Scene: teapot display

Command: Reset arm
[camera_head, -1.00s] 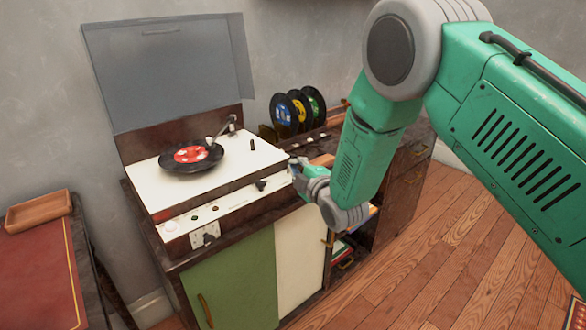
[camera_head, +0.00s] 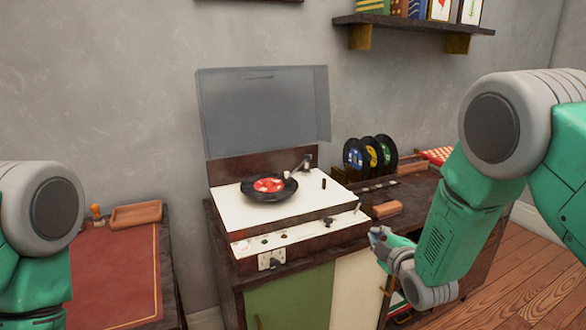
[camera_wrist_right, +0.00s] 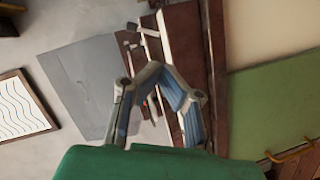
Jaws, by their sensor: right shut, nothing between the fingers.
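My right gripper (camera_head: 376,233) is shut and empty, held in front of the record player's right front corner. It also shows in the wrist view (camera_wrist_right: 158,70), with its fingers drawn together and nothing between them. The record player (camera_head: 312,205) has a white deck and a raised grey lid (camera_head: 265,110). A black record with a red label (camera_head: 269,187) lies on it, and the tonearm (camera_head: 300,167) is at its back right. My left arm shows at the left edge, but its gripper is out of view.
A cabinet with green and cream doors (camera_head: 288,300) carries the player. Several records (camera_head: 370,155) stand in a rack at the right. A red-topped table (camera_head: 115,265) with a wooden tray (camera_head: 136,214) is at left. A shelf (camera_head: 415,23) hangs above.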

